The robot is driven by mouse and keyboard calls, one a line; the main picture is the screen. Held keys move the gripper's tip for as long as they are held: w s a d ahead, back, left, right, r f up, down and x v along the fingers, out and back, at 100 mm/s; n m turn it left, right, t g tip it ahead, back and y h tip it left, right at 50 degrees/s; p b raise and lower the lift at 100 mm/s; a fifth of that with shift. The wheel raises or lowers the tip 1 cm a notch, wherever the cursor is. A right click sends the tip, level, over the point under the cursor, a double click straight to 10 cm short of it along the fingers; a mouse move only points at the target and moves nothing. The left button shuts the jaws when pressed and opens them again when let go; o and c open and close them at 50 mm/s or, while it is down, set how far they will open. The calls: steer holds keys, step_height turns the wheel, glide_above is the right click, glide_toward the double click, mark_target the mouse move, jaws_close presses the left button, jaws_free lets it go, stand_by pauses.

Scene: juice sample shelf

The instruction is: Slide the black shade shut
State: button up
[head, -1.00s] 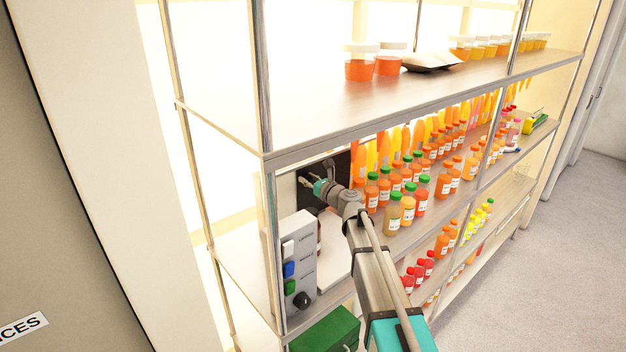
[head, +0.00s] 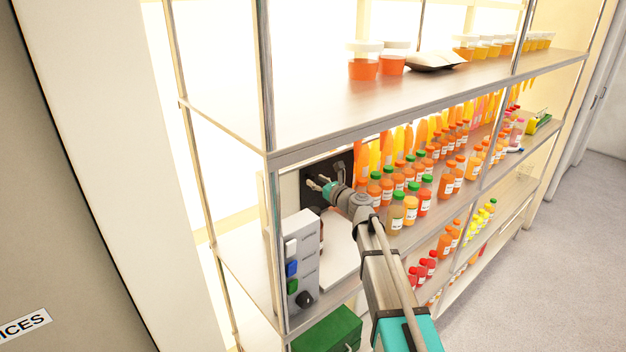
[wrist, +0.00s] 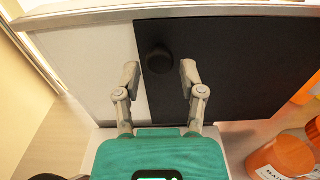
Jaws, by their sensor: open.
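The black shade (wrist: 235,75) is a flat dark panel beside a white panel (wrist: 85,70) in the wrist view. A round black knob (wrist: 159,60) stands out near the shade's left edge. My gripper (wrist: 160,67) is open, with one fingertip on each side of the knob. I cannot tell whether either finger touches it. In the head view, the shade (head: 341,165) is at the left end of the middle shelf level, with my gripper (head: 318,184) in front of it, partly hiding it.
A grey control box (head: 301,263) with coloured buttons stands left of the arm. Orange bottles (wrist: 285,155) stand close to the right of my gripper, and several more line the shelf. A green box (head: 328,331) sits below. The floor at right is clear.

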steer(key=v, duration=0.9)
steer(key=c, duration=0.4)
steer(key=shift+w+d+n, duration=0.2)
steer(key=shift+n, duration=0.3)
jaws_close()
steer(key=w+d+f+n+y+b, duration=0.1)
steer(key=w+d+n, duration=0.3)
steer(key=n, duration=1.2)
steer(key=shift+d+f+g+b, duration=0.3)
steer(key=shift+d+b, duration=0.4)
steer(key=shift+d, duration=0.1)
